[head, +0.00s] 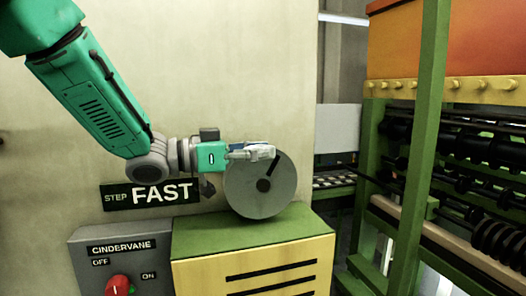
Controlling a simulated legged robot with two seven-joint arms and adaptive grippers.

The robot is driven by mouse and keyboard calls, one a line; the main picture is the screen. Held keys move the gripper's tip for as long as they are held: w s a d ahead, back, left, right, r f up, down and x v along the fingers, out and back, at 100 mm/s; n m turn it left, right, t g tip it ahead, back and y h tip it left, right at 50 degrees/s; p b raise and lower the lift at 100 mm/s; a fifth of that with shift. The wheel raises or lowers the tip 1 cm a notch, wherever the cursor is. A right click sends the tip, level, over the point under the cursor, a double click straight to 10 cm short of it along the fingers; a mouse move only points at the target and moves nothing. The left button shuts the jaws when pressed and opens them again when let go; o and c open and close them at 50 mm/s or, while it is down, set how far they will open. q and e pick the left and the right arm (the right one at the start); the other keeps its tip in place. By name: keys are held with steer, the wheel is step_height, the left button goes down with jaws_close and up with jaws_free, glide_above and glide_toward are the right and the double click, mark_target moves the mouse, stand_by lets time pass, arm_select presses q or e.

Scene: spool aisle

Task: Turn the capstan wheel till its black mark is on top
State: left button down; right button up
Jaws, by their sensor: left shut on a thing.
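The capstan wheel (258,202) is a grey disc with a dark hub, standing upright just above the green top of a yellow cabinet. A short black mark (275,164) shows on its face at the upper right, close to the gripper's fingertips. My left gripper (262,153) reaches in from the left across the wheel's upper part and is shut on the wheel near its top edge. The fingers hide part of the upper rim. My right gripper is not in view.
The yellow cabinet with a green top (215,234) stands below the wheel. A grey control box (90,262) with a red knob (118,285) is at the lower left. A sign reading STEP FAST (151,194) is on the wall. A green-framed machine (427,130) fills the right side.

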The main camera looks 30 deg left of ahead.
arm_select(q)
steer(key=shift+s+f, duration=0.1)
steer(key=shift+f, duration=0.35)
steer(key=c, duration=1.4)
jaws_free()
steer(key=shift+o, duration=0.9)
steer(key=shift+a+r, duration=0.15)
steer(key=v, duration=1.2)
steer(key=shift+a, duration=0.1)
